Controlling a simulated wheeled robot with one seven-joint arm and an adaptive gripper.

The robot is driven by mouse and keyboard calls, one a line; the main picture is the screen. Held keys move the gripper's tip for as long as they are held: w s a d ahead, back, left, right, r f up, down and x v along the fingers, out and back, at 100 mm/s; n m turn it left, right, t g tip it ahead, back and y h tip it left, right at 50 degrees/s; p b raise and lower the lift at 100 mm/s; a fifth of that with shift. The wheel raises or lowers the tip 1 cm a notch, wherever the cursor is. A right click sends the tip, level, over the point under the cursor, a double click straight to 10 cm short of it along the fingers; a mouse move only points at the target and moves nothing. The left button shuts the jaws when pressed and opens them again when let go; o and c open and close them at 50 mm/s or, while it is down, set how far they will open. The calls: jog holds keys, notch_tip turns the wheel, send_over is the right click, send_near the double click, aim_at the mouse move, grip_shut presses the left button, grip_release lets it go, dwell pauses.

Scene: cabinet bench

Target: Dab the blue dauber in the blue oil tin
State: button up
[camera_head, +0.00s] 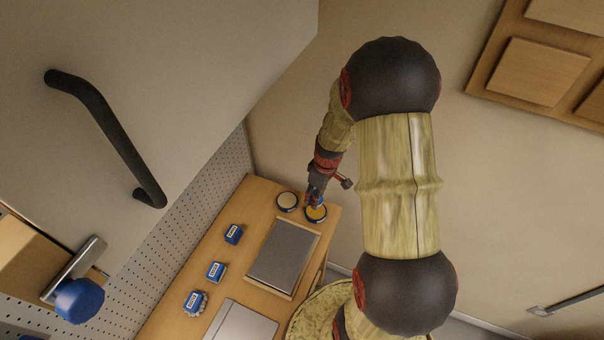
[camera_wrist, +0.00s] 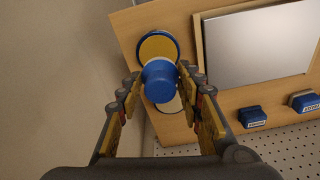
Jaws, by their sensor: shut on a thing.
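The blue dauber (camera_wrist: 160,82) is held between the fingers of my gripper (camera_wrist: 160,90), which is shut on it. In the head view my gripper (camera_head: 315,196) is at the far end of the bench, above the two tins. One round tin (camera_head: 316,213) has a blue rim and amber contents; it also shows in the wrist view (camera_wrist: 158,47), partly behind the dauber. I cannot tell whether the dauber touches either tin.
The wooden bench (camera_head: 255,197) carries a grey plate (camera_head: 282,255), a paler panel (camera_head: 240,322) and several small blue labelled blocks (camera_head: 216,271). A pegboard (camera_head: 215,190) runs along its left side. A large panel with a black handle (camera_head: 110,130) fills the upper left.

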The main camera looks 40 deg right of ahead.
aim_at(316, 211)
jog(key=shift+w+d+f, duration=0.1)
jog(key=shift+w+d, duration=0.05)
jog(key=shift+f+b, duration=1.65)
jog(key=shift+f, duration=1.15)
jog(key=shift+s+f+b, duration=0.2)
jog(key=shift+f+b, duration=0.4)
jog(key=shift+b, duration=0.1)
dwell(0.6)
jog(key=shift+w+r+p, duration=0.1)
jog(key=shift+r+p, duration=1.95)
jog(key=shift+r, duration=1.55)
jog(key=shift+f, duration=0.1)
